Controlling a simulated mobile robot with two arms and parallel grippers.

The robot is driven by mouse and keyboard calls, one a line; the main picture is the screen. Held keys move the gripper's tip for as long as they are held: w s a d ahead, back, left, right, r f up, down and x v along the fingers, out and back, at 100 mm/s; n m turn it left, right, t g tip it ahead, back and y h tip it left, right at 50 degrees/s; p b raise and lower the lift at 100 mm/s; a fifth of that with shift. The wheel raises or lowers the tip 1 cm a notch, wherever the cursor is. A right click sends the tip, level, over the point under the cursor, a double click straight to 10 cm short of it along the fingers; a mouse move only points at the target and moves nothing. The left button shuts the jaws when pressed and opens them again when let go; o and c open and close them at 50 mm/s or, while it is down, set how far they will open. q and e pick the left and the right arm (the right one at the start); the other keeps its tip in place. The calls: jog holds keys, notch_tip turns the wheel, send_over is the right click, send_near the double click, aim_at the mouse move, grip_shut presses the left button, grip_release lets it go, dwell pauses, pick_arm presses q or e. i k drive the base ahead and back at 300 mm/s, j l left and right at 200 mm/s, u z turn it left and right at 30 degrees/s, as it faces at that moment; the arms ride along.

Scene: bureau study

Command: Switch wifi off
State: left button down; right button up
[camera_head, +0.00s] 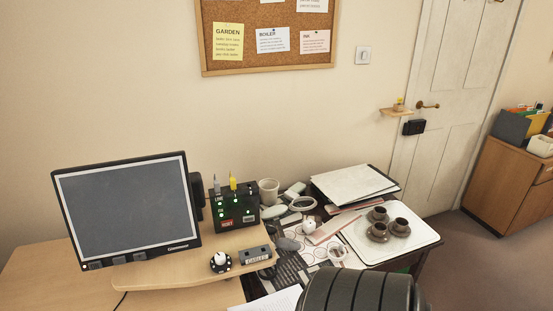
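A dark box with several small green lights (235,207) stands on the desk just right of the monitor. It has small labels, a red patch and a pale patch low on its front; most of the lettering is too small to read. It looks like the wifi router, and upright pieces with yellow and grey tips show at its top. I cannot tell the position of any switch on it. Neither of my grippers is in view.
The monitor (128,211) stands left of the box. A labelled grey box (255,255) and a round dark-based object (220,262) sit in front. A mug (268,191), clutter and a white tray (427,238) with cups lie right. A dark ribbed shape hides the front edge.

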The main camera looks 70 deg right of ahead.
aim_at(249, 219)
jog(key=z, duration=1.8)
